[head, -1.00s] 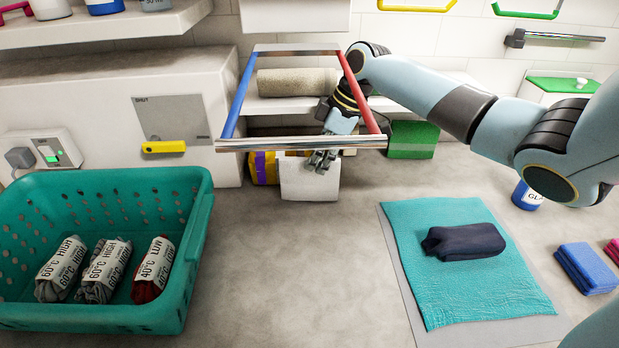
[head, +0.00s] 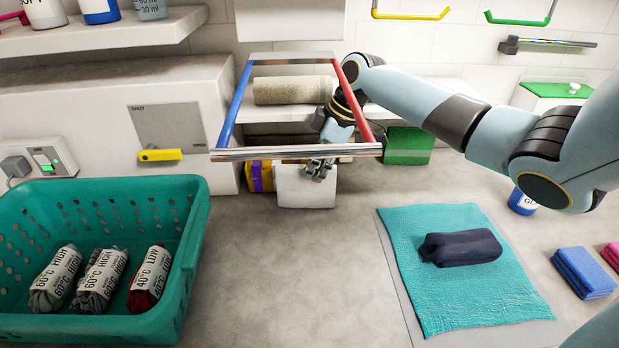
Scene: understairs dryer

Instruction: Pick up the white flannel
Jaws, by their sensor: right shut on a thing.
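The white flannel (head: 292,190) is a pale, squarish piece at the back of the counter, just below the chrome front bar of a hanging frame. My right gripper (head: 318,172) reaches down through the frame, behind its front bar, and is shut on the flannel's upper right part. The flannel's top edge is partly hidden by the bar and the fingers. I cannot tell whether its lower edge touches the counter. My left gripper is not in view.
The frame has a blue left rail (head: 236,105), a red right rail (head: 357,100) and a chrome bar (head: 260,154). A teal basket (head: 120,205) with labelled rolls stands left. A green box (head: 408,146) and a teal towel (head: 470,295) lie right. The middle counter is clear.

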